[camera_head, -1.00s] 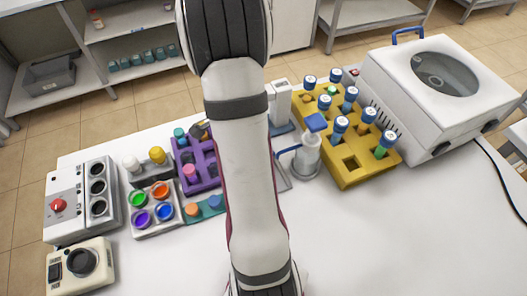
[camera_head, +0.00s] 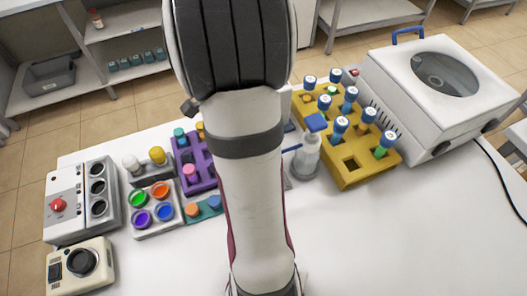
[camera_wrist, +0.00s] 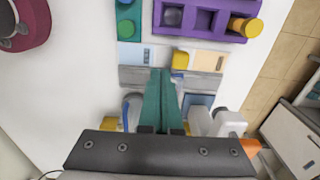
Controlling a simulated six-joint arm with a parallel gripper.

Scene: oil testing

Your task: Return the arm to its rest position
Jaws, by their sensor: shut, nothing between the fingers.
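My gripper (camera_wrist: 160,74) shows in the wrist view as two green fingers pressed together with nothing between them. The fingertips are above the table, over a grey strip beside pale tiles. The purple rack (camera_wrist: 202,20) lies beyond the tips at the top of the wrist view, with a yellow-capped item (camera_wrist: 246,27) at its right end. In the head view my arm rises through the middle of the picture and hides part of the table. The fingers are not visible there.
A yellow rack (camera_head: 347,172) with several blue-capped tubes stands right of my arm, beside a squeeze bottle (camera_head: 308,155). A white centrifuge (camera_head: 440,85) is at the back right. Colour cups (camera_head: 154,205) and a grey device (camera_head: 97,190) stand left. The front right table is clear.

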